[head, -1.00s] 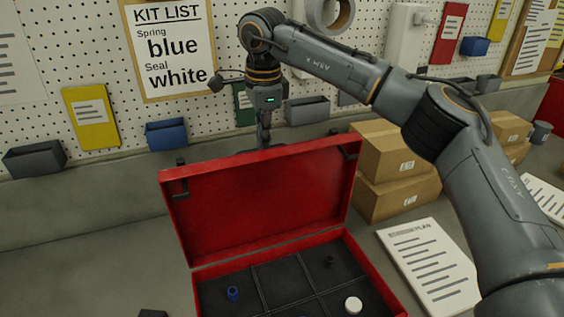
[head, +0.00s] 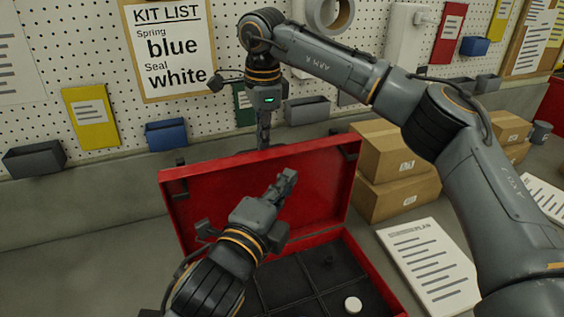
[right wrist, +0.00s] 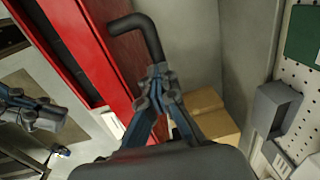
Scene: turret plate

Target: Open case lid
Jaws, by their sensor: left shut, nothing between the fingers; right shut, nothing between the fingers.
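The red case's lid (head: 215,170) stands raised at the back of the case (head: 375,280). My right gripper (head: 262,148) is behind the lid's top edge, partly hidden by it. In the right wrist view its closed fingertips (right wrist: 157,75) are at the end of a black bent handle (right wrist: 140,25) on the red lid; I cannot tell whether they touch it. My left gripper (head: 288,178) is shut and empty, in front of the lid's inner face above the compartments. It also shows in the right wrist view (right wrist: 35,112).
Cardboard boxes (head: 395,195) and a printed plan sheet (head: 430,265) lie right of the case. A pegboard wall with bins (head: 167,134) stands behind. The bench left of the case is clear.

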